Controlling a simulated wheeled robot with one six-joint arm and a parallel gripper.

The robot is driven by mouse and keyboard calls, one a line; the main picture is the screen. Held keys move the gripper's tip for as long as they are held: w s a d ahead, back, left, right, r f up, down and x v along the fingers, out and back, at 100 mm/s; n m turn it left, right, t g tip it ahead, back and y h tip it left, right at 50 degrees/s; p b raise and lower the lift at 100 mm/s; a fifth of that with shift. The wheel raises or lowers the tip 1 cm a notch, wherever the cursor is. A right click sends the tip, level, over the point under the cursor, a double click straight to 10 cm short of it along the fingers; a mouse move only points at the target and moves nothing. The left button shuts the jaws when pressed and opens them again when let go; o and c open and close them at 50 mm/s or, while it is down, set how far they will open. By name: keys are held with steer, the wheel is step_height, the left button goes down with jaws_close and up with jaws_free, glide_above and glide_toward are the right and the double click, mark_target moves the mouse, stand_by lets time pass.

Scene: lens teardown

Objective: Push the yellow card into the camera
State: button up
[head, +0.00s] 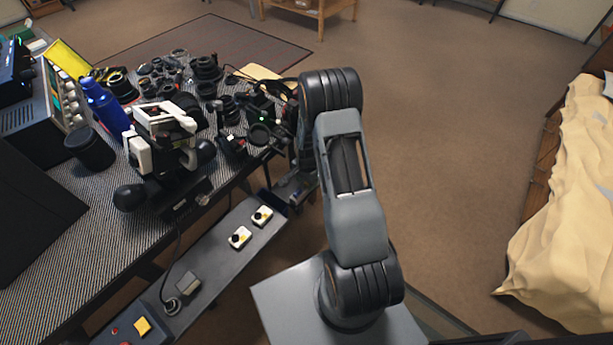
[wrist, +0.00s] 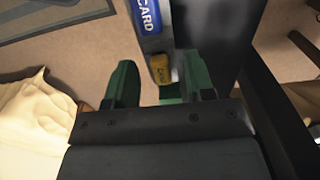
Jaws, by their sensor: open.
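The yellow card (wrist: 160,68) shows in the wrist view as a small block with dark lettering, just below a blue label reading CARD (wrist: 147,15). A dark grey body (wrist: 212,32) beside the label may be the camera, but I see only part of it. How deep the card sits in it cannot be told. My gripper (wrist: 158,75) is open, its two green fingers apart. The card appears between the fingertips, close to the right finger; I cannot tell whether they touch. In the head view my arm hides the card.
A table with a striped mat (head: 60,275) holds many dark lens parts (head: 205,70), a blue bottle (head: 105,108) and a black-and-white device (head: 160,135). A grey panel with buttons (head: 215,262) runs along its front edge. A bed (head: 570,200) stands right; the floor between is clear.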

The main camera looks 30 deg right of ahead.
steer(key=shift+f, duration=0.2)
jaws_close()
stand_by(0.7)
steer(key=shift+r+p, duration=0.65)
steer(key=shift+r, duration=0.4)
stand_by(0.7)
steer(key=shift+r+p, duration=1.35)
steer(key=shift+r, duration=0.65)
